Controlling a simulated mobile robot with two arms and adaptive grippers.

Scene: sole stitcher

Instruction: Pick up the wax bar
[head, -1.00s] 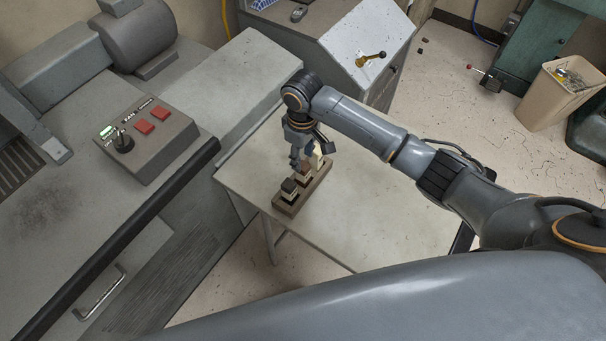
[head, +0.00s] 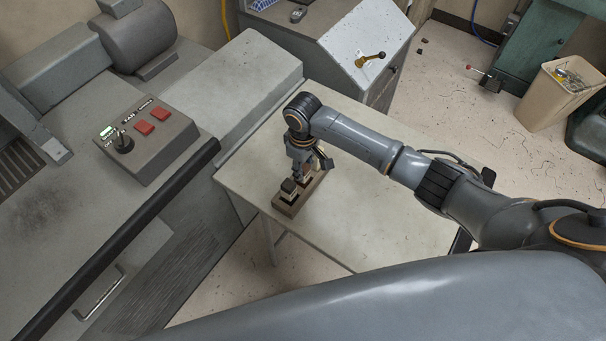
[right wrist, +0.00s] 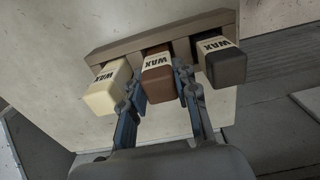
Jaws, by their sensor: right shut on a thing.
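A wooden rack (head: 283,206) stands on the pale table and also shows in the right wrist view (right wrist: 185,27). In it are three labelled wax bars: a cream one (right wrist: 106,92), a brown one (right wrist: 157,80) in the middle, and a near-black one (right wrist: 223,65). The dark bar also shows in the head view (head: 289,186). My right gripper (head: 297,178) points down over the rack. In the right wrist view its fingers (right wrist: 160,88) are on both sides of the brown bar, shut on it. The brown bar is still among the others at the rack. My left gripper is not in view.
The table (head: 370,220) is clear around the rack. A grey machine with a control box (head: 152,140) stands to the left. A grey cabinet (head: 345,45) is behind the table. A beige bin (head: 553,92) stands on the floor at the right.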

